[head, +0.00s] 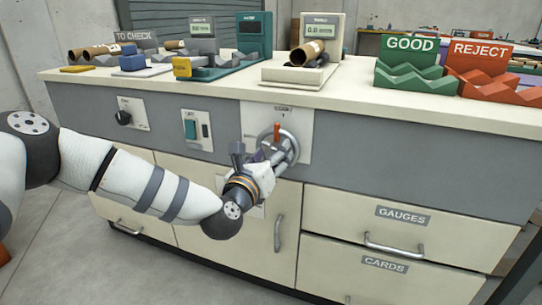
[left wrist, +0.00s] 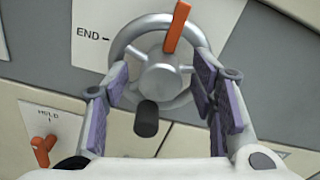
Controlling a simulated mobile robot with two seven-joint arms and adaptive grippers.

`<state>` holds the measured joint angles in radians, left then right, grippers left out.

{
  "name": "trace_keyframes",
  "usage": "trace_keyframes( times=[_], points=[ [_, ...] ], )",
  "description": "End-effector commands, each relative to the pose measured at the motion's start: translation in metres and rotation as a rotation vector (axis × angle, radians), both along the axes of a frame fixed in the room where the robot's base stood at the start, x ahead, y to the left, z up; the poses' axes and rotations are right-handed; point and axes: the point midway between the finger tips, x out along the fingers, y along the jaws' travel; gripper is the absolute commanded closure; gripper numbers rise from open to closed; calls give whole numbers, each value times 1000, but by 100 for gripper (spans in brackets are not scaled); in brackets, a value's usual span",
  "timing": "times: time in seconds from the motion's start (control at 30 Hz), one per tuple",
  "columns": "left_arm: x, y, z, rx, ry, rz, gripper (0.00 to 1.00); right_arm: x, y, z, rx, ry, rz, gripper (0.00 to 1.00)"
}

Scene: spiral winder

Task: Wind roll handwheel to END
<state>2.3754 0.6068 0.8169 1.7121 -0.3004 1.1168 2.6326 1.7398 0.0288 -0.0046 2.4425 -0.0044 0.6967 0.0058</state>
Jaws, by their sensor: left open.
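The roll handwheel (head: 292,142) is a grey metal wheel on a pale plate on the bench front. In the left wrist view, the handwheel (left wrist: 128,38) has an orange pointer (left wrist: 177,27) directed up and slightly right, and a black knob (left wrist: 146,118) at its lower side. The END mark (left wrist: 93,35) is on the plate left of the wheel, away from the pointer. My left gripper (left wrist: 160,78) is open in front of the wheel, its purple-padded fingers on either side of the hub and knob. Contact cannot be told. My right gripper is not in view.
An orange HOLD lever (left wrist: 43,148) sits on a panel at lower left in the wrist view. A black dial (head: 123,118) and a green switch (head: 190,129) are left of the wheel. Drawer handles (head: 393,249) protrude at lower right. Gauges and trays stand on the bench top.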

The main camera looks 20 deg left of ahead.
Motion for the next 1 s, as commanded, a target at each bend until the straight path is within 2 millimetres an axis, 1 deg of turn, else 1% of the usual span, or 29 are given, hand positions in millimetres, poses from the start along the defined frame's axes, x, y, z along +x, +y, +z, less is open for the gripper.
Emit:
trace_keyframes(
  times=[0.07,0.1,0.27,0.3,0.53,0.67,0.87,1.0],
  points=[
    [0,0,0,0,0,0,48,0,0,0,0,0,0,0],
    [0,0,0,0,0,0,51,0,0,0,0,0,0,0],
    [-1,0,0,1,1,-1,87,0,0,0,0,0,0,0],
    [-1,0,0,1,1,0,96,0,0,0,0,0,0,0],
    [-1,0,0,9,1,0,96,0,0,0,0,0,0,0],
    [-1,0,0,43,0,0,96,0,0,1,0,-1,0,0],
    [-1,-1,0,163,-5,-1,96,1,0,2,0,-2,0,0],
    [-1,-1,0,287,-9,-1,96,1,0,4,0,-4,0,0]
  ],
)
